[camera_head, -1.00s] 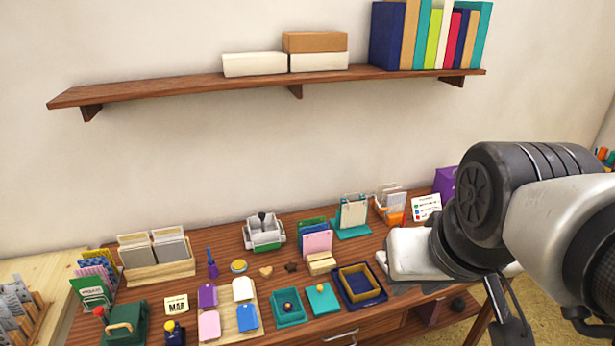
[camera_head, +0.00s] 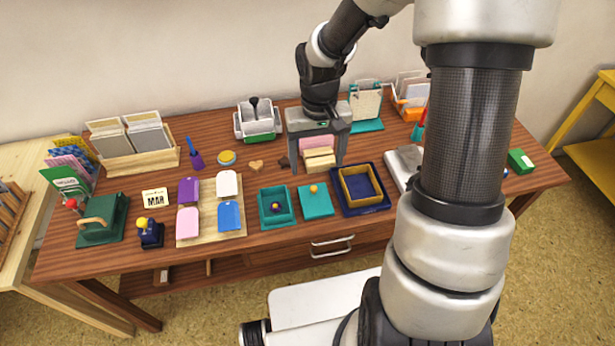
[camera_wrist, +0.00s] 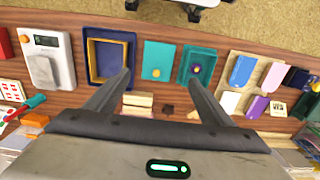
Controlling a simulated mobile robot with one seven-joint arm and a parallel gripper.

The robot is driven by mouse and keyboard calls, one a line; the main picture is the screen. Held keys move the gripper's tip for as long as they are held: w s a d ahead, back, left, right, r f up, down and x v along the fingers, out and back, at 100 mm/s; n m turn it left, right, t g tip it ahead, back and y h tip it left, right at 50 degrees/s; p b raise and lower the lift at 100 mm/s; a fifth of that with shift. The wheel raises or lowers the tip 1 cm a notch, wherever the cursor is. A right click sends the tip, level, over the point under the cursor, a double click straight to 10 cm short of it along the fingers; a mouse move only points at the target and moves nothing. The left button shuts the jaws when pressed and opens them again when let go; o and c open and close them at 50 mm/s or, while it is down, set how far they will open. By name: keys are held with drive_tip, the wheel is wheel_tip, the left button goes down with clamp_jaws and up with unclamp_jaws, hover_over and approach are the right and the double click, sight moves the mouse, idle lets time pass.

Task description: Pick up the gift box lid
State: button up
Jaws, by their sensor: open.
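A flat teal square with a yellow knob (camera_head: 315,200) lies on the table and looks like a lid. To its left is an open teal box (camera_head: 275,207) with a small ball-topped thing inside. To its right is a navy tray (camera_head: 376,208) with an open ochre box (camera_head: 361,184) in it. I cannot tell for sure which is the gift box lid. My gripper (camera_head: 318,168) is open and empty, pointing down behind the teal square, around the wooden block with pink card. In the wrist view the teal square (camera_wrist: 156,50) lies ahead, between the fingertips (camera_wrist: 159,75).
A wooden board (camera_head: 211,208) with coloured tags lies left. A wooden block (camera_head: 320,159) with a pink card stands by my fingers. A white stamp press (camera_head: 258,122) stands behind left, and a pale device (camera_head: 400,167) lies right of the navy tray.

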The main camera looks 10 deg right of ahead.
drive_tip(key=b, duration=0.2)
hover_over(316, 203)
drive_tip(key=f, duration=1)
drive_tip(key=shift+s+a+f, duration=0.15)
drive_tip(key=shift+s, duration=0.2)
drive_tip(key=shift+w+d+f, duration=0.1)
drive_tip(key=shift+w+f, duration=0.05)
drive_tip(key=shift+f, duration=1.4)
drive_tip(key=shift+w+d+f, duration=0.1)
drive_tip(key=shift+w+f, duration=0.05)
drive_tip(key=shift+f, duration=1.4)
